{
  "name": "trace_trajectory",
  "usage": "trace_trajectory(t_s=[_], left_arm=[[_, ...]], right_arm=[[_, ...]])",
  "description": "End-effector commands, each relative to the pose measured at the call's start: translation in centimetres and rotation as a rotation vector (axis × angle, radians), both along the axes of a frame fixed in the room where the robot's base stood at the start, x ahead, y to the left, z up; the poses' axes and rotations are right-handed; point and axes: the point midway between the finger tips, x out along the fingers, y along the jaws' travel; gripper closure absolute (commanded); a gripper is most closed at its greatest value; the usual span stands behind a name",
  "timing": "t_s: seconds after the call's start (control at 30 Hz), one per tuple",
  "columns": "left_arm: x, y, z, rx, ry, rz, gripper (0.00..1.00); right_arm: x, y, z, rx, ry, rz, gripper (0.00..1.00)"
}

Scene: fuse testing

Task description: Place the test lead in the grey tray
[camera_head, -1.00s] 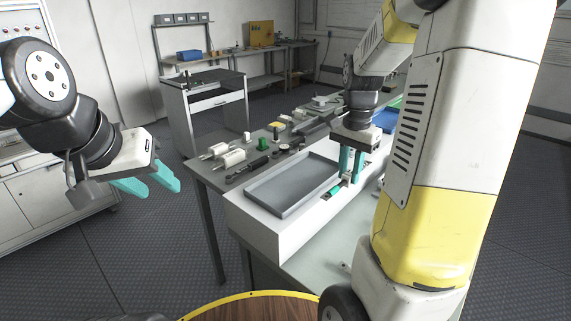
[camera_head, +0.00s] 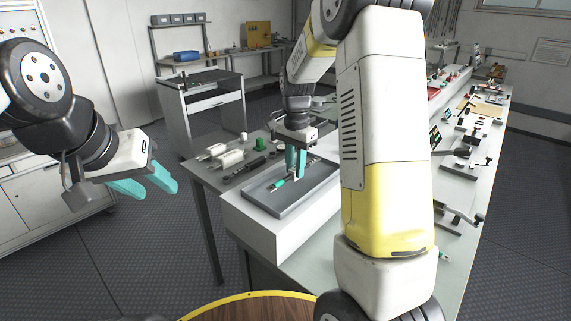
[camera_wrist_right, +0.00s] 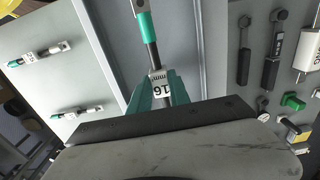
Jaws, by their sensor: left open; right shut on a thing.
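My right gripper (camera_head: 296,172) is shut on a test lead (camera_head: 278,184), a slim rod with teal and dark parts. The gripper is over the grey tray (camera_head: 302,197), and the lead appears inside the tray's outline. In the right wrist view the lead (camera_wrist_right: 149,37) runs up from between the teal fingers (camera_wrist_right: 157,88), with a white tag reading 16. I cannot tell whether the lead touches the tray floor. My left gripper (camera_head: 148,184) is open and empty, left of the table and away from the tray.
The tray sits on a white block (camera_head: 262,232) at the table's near end. Dark-handled tools (camera_wrist_right: 273,55) and a green part (camera_wrist_right: 293,101) lie on the other side. The tray's interior looks otherwise clear.

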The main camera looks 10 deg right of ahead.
Motion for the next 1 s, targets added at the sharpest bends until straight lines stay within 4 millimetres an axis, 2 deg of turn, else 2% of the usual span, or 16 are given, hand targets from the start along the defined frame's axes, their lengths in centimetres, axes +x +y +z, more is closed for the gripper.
trace_trajectory(t_s=[0.1, 0.43, 0.47, 0.57, 0.87, 1.0], left_arm=[[0.0, 0.0, 0.0, 0.0, 0.0, 0.0, 0.56], [0.0, 0.0, 0.0, 0.0, 0.0, 0.0, 0.56], [0.0, 0.0, 0.0, 0.0, 0.0, 0.0, 0.56], [0.0, 0.0, 0.0, 0.0, 0.0, 0.0, 0.56], [0.0, 0.0, 0.0, 0.0, 0.0, 0.0, 0.56], [0.0, 0.0, 0.0, 0.0, 0.0, 0.0, 0.56]], right_arm=[[0.0, 0.0, -1.2, 0.001, 0.001, 0.0, 1.0], [0.0, 0.0, -1.5, 0.001, -0.001, 0.0, 1.0], [0.0, 0.0, -1.5, 0.0, -0.001, 0.0, 0.73], [0.0, 0.0, -1.4, 0.0, -0.001, 0.0, 0.55], [0.0, 0.0, -1.4, 0.0, -0.001, 0.0, 0.55], [0.1, 0.0, -0.4, 0.0, -0.004, 0.001, 0.55]])
